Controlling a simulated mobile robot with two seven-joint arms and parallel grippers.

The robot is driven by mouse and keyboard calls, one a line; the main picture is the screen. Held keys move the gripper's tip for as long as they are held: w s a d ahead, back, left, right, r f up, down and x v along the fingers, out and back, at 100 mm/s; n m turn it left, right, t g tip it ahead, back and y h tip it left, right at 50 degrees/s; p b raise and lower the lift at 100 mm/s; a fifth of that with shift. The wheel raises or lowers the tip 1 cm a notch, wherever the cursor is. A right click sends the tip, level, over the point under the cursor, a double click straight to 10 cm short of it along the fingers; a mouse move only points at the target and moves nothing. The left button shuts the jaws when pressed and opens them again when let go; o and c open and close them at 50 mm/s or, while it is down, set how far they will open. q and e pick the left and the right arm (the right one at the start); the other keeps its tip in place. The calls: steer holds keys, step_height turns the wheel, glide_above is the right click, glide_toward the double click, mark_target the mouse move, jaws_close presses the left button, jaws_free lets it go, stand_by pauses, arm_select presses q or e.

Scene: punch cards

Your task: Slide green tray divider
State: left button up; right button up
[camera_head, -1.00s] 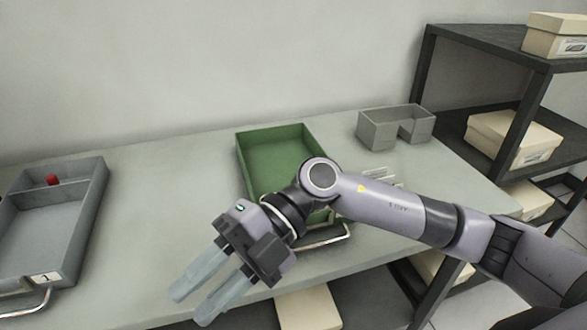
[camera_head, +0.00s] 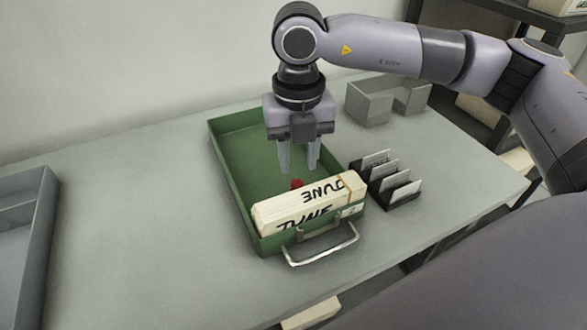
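The green tray (camera_head: 228,160) stands on the table with its metal handle toward the front. A block of cream punch cards marked JUNE (camera_head: 305,205) fills its front part. A small red knob (camera_head: 296,183) shows just behind the cards, and the divider plate under it is mostly hidden. My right gripper (camera_head: 299,170) points down over the tray, its fingers apart with nothing between them, just above and behind the knob. I cannot tell if the fingertips touch anything. My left gripper is not in view.
A black rack with several upright cards (camera_head: 392,182) stands close to the tray's right side. A grey open box (camera_head: 372,104) is at the back right. A grey tray (camera_head: 40,225) is cut off at the left edge. The table left of the green tray is clear.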

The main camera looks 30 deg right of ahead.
mark_target(298, 182)
step_height(298, 182, down, 5)
steer(key=shift+r, duration=0.1)
steer(key=shift+c, duration=0.3)
jaws_close()
steer(key=w+b, duration=0.2)
steer(key=w, duration=0.8)
steer(key=shift+w+d, duration=0.15)
steer(key=shift+d, duration=0.05)
steer(key=shift+w, duration=0.6)
steer(key=shift+o, duration=0.3)
jaws_free()
